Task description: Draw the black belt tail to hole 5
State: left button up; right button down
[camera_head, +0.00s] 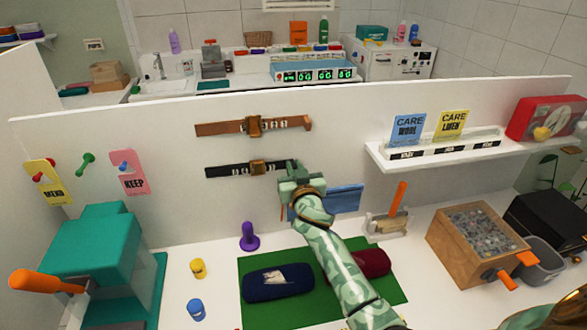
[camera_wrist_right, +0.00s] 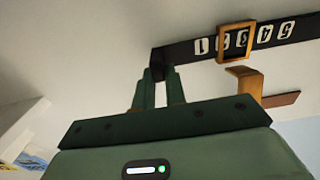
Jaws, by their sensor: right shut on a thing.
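The black belt (camera_head: 228,170) lies level across the upright white panel, with pale hole numbers on it and a gold buckle (camera_head: 257,167). In the right wrist view the black belt (camera_wrist_right: 187,50) runs through the square gold buckle (camera_wrist_right: 235,43). Numbers show on both sides of the buckle and inside its frame; I cannot tell which one sits at the prong. My right gripper (camera_head: 293,174) is at the belt's right end. In the wrist view its two green fingers (camera_wrist_right: 157,82) are shut on the belt's tail end. My left gripper is not in view.
A brown belt (camera_head: 222,129) hangs just above. A white shelf (camera_head: 440,160) with care cards is to the right.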

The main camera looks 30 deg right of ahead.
jog(key=d, duration=0.2)
jog(key=s+d+p, duration=0.1)
jog(key=d, duration=0.2)
jog(key=shift+s+d+p, duration=0.25)
jog(key=shift+d+p, duration=0.05)
jog(key=shift+d, duration=0.2)
jog(key=c, duration=1.4)
grip_release()
jog(key=shift+c, duration=0.2)
jog(key=v, duration=1.6)
jog(key=shift+p, duration=0.4)
jog(key=shift+s+f, duration=0.2)
